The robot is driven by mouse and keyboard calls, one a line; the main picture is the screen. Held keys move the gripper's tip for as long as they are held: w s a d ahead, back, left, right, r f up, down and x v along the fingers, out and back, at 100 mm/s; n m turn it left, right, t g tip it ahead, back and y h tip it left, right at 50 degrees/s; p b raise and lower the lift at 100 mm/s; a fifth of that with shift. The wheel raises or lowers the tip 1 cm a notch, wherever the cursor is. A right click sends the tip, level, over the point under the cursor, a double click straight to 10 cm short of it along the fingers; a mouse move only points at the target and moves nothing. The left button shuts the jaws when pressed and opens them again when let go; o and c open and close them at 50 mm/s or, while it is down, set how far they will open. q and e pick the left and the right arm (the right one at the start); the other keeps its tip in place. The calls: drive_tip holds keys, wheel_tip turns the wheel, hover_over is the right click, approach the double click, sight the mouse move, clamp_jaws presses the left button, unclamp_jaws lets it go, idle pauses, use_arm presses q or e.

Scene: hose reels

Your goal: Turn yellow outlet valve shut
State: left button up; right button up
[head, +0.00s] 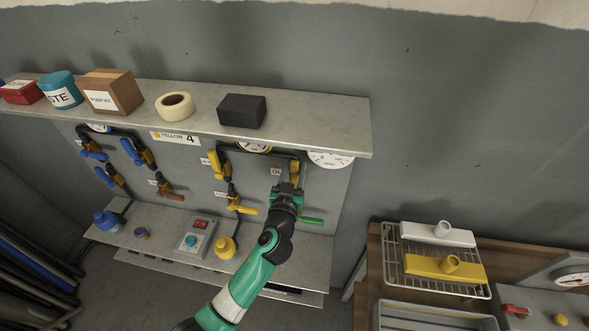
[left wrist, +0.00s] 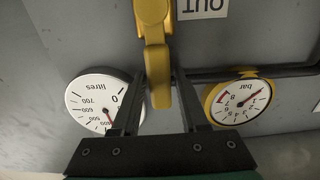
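The yellow outlet valve (head: 295,171) is on the grey panel under the shelf, beside a tag that reads OUT in the left wrist view. Its yellow handle (left wrist: 158,78) reaches down between my left fingers in that view. My left gripper (head: 289,186) is at the handle, with its fingers (left wrist: 160,82) apart on either side. A narrow gap shows beside the right finger; contact on the left side is hard to tell. In the head view the gripper hides the handle's lower end. My right gripper is in neither view.
A litres gauge (left wrist: 103,103) and a yellow-rimmed bar gauge (left wrist: 237,98) flank the gripper. A green-handled valve (head: 312,221) is just below right. The shelf (head: 325,128) overhangs the panel. Another yellow valve (head: 243,209) and a yellow plug (head: 225,248) are left.

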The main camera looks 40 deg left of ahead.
use_arm(q)
clamp_jaws()
idle(1.1)
